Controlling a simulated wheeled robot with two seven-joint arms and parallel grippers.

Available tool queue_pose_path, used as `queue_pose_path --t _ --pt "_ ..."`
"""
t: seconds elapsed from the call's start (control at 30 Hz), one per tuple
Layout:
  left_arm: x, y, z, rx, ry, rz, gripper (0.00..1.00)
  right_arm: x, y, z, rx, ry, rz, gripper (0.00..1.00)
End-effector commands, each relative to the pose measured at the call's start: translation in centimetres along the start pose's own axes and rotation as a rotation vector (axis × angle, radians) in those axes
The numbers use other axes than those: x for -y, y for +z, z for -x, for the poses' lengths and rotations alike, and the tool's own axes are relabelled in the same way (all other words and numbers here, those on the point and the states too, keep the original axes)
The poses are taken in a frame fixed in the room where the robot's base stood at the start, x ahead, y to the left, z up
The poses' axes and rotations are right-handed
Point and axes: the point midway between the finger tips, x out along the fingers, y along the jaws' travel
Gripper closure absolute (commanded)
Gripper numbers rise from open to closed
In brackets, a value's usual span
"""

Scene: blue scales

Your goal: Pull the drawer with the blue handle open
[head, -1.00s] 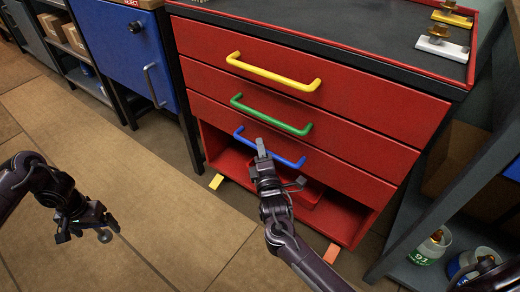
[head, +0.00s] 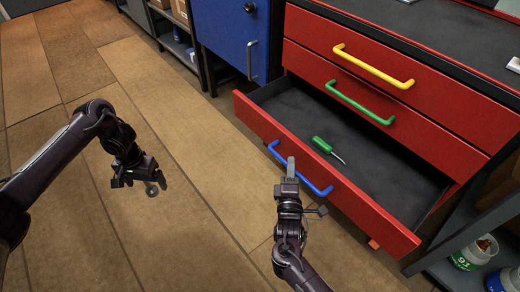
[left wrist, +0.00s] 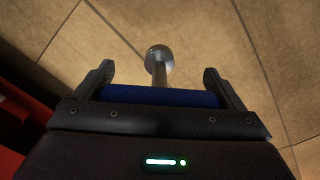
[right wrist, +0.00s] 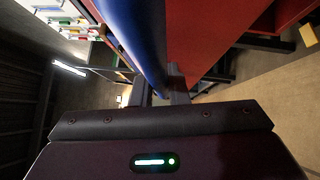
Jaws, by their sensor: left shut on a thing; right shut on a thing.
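The red bottom drawer (head: 340,192) is pulled well out of the red cabinet, its dark inside showing. Its blue handle (head: 318,190) runs along the front; in the right wrist view the handle (right wrist: 140,40) passes between the fingers. My right gripper (head: 289,182) is shut on the blue handle near its left part. My left gripper (head: 138,180) is over the floor to the left, shut on a tool with a blue grip (left wrist: 160,96) and a round metal end (left wrist: 159,54).
A green screwdriver (head: 322,145) lies in the open drawer. Above are closed drawers with a green handle (head: 360,104) and a yellow handle (head: 372,67). A blue cabinet (head: 222,35) stands behind. A shelf with jars (head: 472,255) is at right. The floor at left is clear.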

Motion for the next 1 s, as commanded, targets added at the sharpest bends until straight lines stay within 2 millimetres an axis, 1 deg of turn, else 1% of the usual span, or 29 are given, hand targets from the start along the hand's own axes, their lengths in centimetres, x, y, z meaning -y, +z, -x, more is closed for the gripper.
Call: queue_pose_path --t 0.03,0.1,0.33,0.5,0.87,0.9,1.0 --pt "0.0 -0.1 0.6 -0.001 0.0 0.0 0.41 -0.3 -0.7 0.8 -0.001 -0.005 -0.001 1.0" --pt "0.0 0.0 0.8 -0.001 0.0 0.0 0.41 -0.5 -1.6 1.6 -0.001 -0.005 -0.001 1.0" --pt "0.0 0.0 1.3 -0.001 0.0 0.0 0.41 -0.8 -3.4 3.5 0.0 -0.004 0.0 1.0" --pt "0.0 0.0 1.4 -0.001 0.0 0.0 0.41 -0.9 -3.9 4.0 0.001 -0.003 0.001 1.0" --pt "0.0 0.0 1.4 -0.001 0.0 0.0 0.41 -0.9 -3.9 4.0 0.002 -0.003 0.001 1.0" --pt "0.0 0.0 1.4 -0.001 0.0 0.0 0.41 -0.9 -3.9 4.0 0.002 -0.003 0.001 0.82" --pt "0.0 0.0 1.4 -0.001 0.0 0.0 0.41 -0.9 -3.9 4.0 0.002 -0.002 0.001 0.69"
